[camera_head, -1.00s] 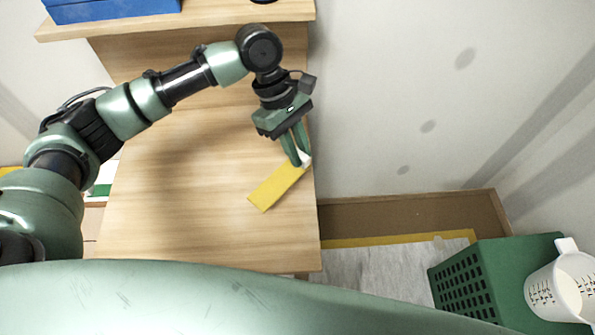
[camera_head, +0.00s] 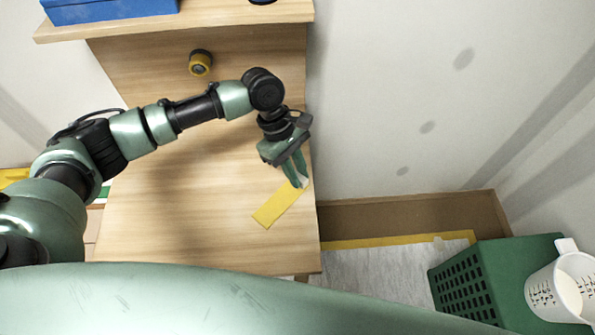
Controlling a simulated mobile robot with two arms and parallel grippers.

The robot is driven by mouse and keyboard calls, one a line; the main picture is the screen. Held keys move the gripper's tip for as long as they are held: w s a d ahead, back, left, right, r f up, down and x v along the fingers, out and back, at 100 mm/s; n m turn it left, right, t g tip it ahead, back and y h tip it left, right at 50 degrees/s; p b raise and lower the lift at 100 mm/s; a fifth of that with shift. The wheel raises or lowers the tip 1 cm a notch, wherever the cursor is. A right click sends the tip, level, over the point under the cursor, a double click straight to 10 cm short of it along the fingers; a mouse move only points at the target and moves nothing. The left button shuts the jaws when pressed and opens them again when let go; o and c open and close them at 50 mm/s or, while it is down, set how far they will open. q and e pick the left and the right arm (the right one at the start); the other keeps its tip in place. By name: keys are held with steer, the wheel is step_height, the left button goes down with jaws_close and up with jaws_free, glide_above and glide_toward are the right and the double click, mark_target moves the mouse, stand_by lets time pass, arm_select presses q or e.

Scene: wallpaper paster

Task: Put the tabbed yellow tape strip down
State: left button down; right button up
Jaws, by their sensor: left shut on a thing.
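The yellow tape strip (camera_head: 276,208) is at the right part of the wooden table, slanting down to the left. Its white tab (camera_head: 303,182) is at its upper right end. My left gripper (camera_head: 298,178) is shut on that tab end, near the table's right edge. The strip's free end points to the lower left over the table top. I cannot tell whether the strip touches the wood. My right gripper is not in view.
The wooden table (camera_head: 180,220) is otherwise clear in front. A black and yellow round item (camera_head: 200,64) is at the back panel. A blue box (camera_head: 110,10) sits on the upper shelf. A green crate (camera_head: 490,280) and a white measuring jug (camera_head: 562,287) stand at lower right.

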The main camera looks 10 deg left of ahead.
arm_select(q)
steer(key=c, duration=1.3)
jaws_free()
steer(key=shift+c, duration=0.2)
steer(key=shift+r, duration=0.2)
steer(key=v, duration=0.7)
steer(key=shift+r, duration=0.15)
